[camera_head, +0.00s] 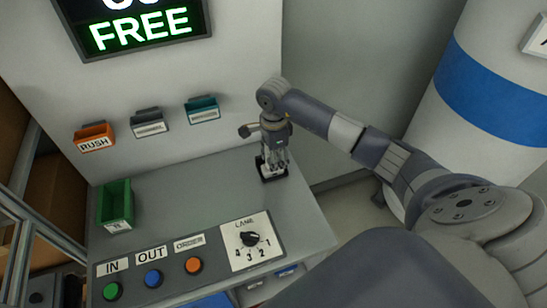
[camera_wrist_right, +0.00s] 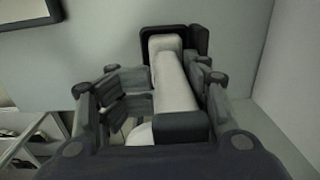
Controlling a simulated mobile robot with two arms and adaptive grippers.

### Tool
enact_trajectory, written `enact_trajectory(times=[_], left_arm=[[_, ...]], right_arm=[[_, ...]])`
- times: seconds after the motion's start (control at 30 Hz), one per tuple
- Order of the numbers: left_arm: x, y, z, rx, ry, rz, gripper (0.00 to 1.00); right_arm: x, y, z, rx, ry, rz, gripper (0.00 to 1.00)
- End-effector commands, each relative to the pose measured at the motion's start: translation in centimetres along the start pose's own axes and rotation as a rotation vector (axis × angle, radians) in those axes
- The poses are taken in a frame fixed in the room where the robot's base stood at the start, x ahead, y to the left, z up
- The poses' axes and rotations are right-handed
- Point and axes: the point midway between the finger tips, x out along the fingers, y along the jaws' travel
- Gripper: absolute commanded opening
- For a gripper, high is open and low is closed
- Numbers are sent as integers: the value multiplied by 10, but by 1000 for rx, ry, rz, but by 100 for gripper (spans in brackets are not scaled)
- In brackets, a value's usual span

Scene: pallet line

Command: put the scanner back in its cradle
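The scanner (camera_wrist_right: 174,85) has a pale, long body with a dark part near my palm. The fingers partly hide the contact; I cannot tell how deeply the scanner sits. My left gripper is out of view.
A green bin (camera_head: 116,207) stands at the bench's left. Orange (camera_head: 94,137), grey (camera_head: 149,122) and teal (camera_head: 202,109) holders hang on the back wall. Buttons and a lane dial (camera_head: 250,239) line the front. The bench middle is clear. A white-blue drum (camera_head: 490,80) stands right.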

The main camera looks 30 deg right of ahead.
Motion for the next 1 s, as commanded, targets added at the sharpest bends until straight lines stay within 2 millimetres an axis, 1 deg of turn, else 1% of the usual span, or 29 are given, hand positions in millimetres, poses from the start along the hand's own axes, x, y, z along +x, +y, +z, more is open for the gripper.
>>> enact_trajectory(times=[0.03, 0.07, 0.3, 0.43, 0.53, 0.67, 0.9, 1.0], left_arm=[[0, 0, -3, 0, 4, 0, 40], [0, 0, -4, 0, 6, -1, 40], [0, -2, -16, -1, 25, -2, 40], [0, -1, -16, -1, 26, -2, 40], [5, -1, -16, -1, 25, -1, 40], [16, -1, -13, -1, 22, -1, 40], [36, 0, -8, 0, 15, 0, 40], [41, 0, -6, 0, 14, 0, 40]], right_arm=[[0, 0, 0, 0, 0, -1, 60], [0, 0, 0, 0, 0, -1, 67], [0, 0, 0, 0, 0, -1, 67], [-2, 0, 0, 0, 0, -1, 67], [-8, -2, 0, 1, 0, -6, 67], [-28, -2, -1, -1, 0, -7, 67], [-81, -2, 0, 0, 0, -8, 67], [-98, -1, 0, 1, -1, -5, 67]])
